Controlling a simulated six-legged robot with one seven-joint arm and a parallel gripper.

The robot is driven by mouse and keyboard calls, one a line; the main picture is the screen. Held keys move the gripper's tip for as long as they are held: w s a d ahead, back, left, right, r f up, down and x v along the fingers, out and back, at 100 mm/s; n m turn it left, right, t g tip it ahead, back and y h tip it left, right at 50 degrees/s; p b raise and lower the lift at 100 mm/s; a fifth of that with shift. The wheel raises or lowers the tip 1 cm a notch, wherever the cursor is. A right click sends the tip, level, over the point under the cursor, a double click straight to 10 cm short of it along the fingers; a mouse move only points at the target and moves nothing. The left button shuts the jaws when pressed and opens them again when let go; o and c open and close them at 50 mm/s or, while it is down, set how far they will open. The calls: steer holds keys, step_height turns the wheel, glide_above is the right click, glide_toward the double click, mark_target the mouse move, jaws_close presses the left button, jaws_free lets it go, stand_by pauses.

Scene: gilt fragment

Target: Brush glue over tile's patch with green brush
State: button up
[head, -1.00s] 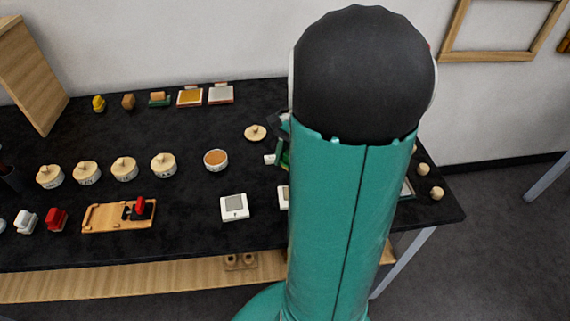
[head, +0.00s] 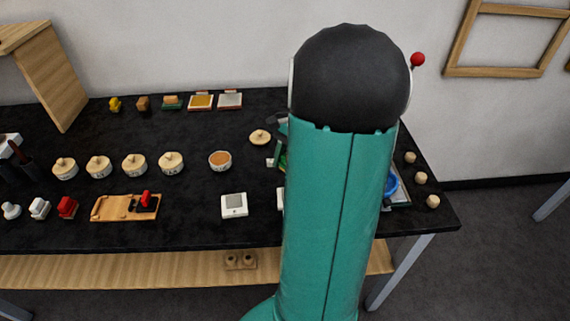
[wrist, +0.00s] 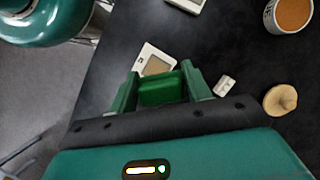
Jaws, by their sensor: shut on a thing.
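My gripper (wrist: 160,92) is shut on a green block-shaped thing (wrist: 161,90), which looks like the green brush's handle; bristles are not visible. A white square tile with a grey-tan patch (wrist: 156,61) lies beyond the fingers in the wrist view; I cannot tell whether the brush touches it. Another white tile with a grey patch (head: 234,204) lies on the table in the head view. An open white bowl of orange-brown matter (head: 220,160) also shows in the wrist view (wrist: 292,14). My arm hides the gripper in the head view.
A round wooden lid (wrist: 280,100) and a small white block (wrist: 224,85) lie right of the gripper. Several lidded pots (head: 134,165) stand on the black table (head: 200,230). A wooden tray (head: 110,208) is at front left. A blue round thing (head: 391,185) shows beside my arm.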

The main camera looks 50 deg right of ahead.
steer(key=shift+f, duration=3.85)
steer(key=shift+r, duration=0.2)
steer(key=shift+s+a+f, duration=0.1)
steer(key=shift+s+a, duration=0.65)
steer(key=shift+a, duration=0.1)
steer(key=shift+s+a+f, duration=0.2)
steer(key=shift+s+a, duration=0.1)
steer(key=shift+s, duration=0.05)
steer(key=shift+s+a, duration=0.4)
steer(key=shift+w+d, duration=0.2)
steer(key=shift+w, duration=0.15)
steer(key=shift+w+d, duration=1.2)
steer(key=shift+d, duration=0.2)
steer(key=shift+w+d+r, duration=0.1)
steer(key=shift+d+r, duration=0.05)
steer(key=shift+r, duration=0.9)
steer(key=shift+s+a+r, duration=0.2)
steer(key=shift+r, duration=0.1)
steer(key=shift+w+d+r, duration=0.1)
steer(key=shift+r, duration=2.6)
